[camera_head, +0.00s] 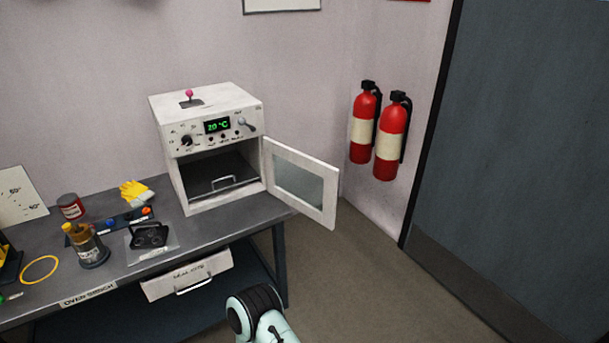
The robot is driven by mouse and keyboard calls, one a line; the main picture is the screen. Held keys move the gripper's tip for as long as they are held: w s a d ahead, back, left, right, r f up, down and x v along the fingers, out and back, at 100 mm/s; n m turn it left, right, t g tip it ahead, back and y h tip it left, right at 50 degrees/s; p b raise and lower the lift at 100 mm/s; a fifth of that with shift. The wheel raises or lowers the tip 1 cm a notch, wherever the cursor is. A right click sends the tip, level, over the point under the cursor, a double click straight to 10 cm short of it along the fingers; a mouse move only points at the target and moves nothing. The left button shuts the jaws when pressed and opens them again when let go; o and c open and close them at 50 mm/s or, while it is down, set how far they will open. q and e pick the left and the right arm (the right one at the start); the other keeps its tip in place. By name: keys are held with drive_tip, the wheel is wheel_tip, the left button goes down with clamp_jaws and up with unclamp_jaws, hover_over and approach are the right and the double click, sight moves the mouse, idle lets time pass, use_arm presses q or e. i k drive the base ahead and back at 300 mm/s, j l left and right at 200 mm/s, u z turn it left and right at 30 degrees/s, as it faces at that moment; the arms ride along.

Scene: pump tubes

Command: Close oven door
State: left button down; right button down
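The white oven (213,146) stands at the back right end of the grey workbench. Its front shows a green display, knobs and a lever, with a pink-tipped knob on top. The oven door (301,184) has a window and is open, swung out to the right on its right-side hinge and reaching past the bench's end. Inside the chamber is a dark tray with a handle (224,181). A pale part of my arm with a black ring shows at the bottom centre, apart from the door. Neither gripper is in view.
The bench (199,228) holds a black device on a clear sheet (149,236), a jar (87,246), a red can (71,206), yellow gloves (136,192) and a yellow ring (40,269). A drawer (188,276) sits below. Two fire extinguishers (391,139) hang right. Floor is free at right.

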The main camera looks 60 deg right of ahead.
sight(326, 218)
drive_tip(key=l, duration=4.35)
drive_tip(key=k+l, duration=0.3)
drive_tip(key=k, duration=0.15)
